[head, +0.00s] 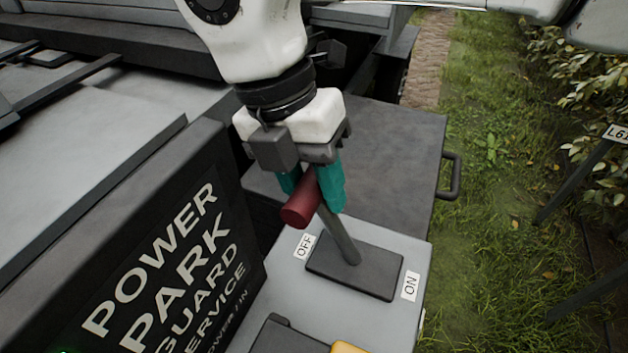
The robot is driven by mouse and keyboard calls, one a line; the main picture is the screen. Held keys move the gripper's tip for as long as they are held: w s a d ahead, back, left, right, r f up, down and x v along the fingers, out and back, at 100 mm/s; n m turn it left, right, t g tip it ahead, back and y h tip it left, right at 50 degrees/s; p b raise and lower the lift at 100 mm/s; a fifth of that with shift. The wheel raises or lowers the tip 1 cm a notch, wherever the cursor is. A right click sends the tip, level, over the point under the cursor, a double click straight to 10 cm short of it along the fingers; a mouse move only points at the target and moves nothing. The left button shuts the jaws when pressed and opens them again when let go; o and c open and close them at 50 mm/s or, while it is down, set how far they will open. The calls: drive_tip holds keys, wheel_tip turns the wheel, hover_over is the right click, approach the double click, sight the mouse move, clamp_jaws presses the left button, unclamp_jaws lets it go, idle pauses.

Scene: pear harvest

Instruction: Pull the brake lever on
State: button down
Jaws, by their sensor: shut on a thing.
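The brake lever is a grey rod (341,238) with a red cylindrical grip (298,208) at its top. It rises from a dark base plate (335,277) on a light grey panel. The rod leans up and left, toward the OFF label (304,247). The ON label (410,286) is at the right end of the plate. My gripper (316,188) has teal fingers, shut around the red grip. Part of the grip is hidden between the fingers.
A dark box with white lettering (170,270) stands left of the lever. A dark grey surface with a side handle (451,177) lies behind it. A yellow part (348,348) shows at the bottom edge. Grass (480,240) and a signpost (575,180) are to the right.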

drive_tip(key=shift+d, duration=0.1)
idle(0.3)
drive_tip(key=shift+s+d+r+t+y+b, duration=0.1)
drive_tip(key=shift+s+d+t+y+b, duration=0.05)
drive_tip(key=shift+d+y+b, duration=0.35)
drive_tip(key=shift+s+d+r+t+y+b, duration=0.15)
drive_tip(key=shift+d+y+b, duration=0.1)
drive_tip(key=shift+b, duration=0.3)
drive_tip(key=s+d+t+y+b, duration=0.3)
drive_tip(key=d+y+b, duration=0.6)
drive_tip(key=b, duration=0.6)
drive_tip(key=shift+s+d+f, duration=0.3)
drive_tip(key=shift+d, duration=0.25)
drive_tip(key=c, duration=0.8)
unclamp_jaws()
drive_tip(key=shift+d, duration=0.1)
